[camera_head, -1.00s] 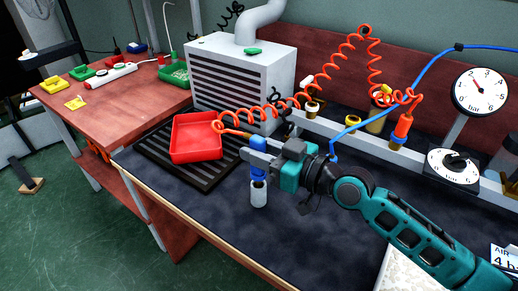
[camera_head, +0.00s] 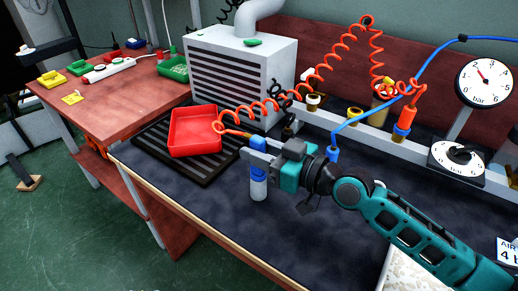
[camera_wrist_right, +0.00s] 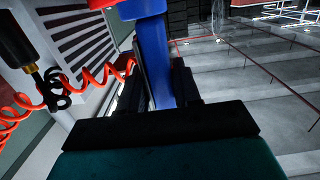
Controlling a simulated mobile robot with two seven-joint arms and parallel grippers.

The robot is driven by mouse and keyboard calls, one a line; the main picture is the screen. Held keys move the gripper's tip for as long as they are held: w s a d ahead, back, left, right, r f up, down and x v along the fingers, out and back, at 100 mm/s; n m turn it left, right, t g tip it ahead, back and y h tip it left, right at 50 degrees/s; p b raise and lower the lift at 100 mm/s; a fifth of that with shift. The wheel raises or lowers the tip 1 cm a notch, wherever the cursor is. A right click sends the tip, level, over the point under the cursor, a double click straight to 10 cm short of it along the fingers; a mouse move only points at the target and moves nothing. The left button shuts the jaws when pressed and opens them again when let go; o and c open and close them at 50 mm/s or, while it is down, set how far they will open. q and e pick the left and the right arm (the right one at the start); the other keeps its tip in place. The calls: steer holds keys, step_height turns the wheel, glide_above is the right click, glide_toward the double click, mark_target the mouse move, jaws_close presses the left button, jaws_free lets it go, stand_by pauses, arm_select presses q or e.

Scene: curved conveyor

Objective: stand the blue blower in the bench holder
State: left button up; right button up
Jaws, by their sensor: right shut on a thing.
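The blue blower (camera_head: 257,171) is an upright blue cylinder with a pale lower end, over the dark bench mat. My right gripper (camera_head: 258,158) is shut on its upper part, with a finger across its front. In the right wrist view the blue body (camera_wrist_right: 152,55) stands between the dark fingers (camera_wrist_right: 160,92). An orange coiled hose (camera_head: 262,108) with a brass end reaches the blower's top; the join is partly hidden. The pale rail (camera_head: 365,140) behind has several coloured fittings; I cannot tell which is the holder. My left gripper is out of view.
A red tray (camera_head: 195,131) sits on a black slatted grate (camera_head: 150,146), left of the gripper. A grey vented box (camera_head: 240,68) stands behind. A blue hose (camera_head: 368,112) and dial gauge (camera_head: 486,82) are at the right. The front mat is clear.

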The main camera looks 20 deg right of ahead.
steer(key=shift+f, duration=0.15)
steer(key=o, duration=1.1)
steer(key=v, duration=1.3)
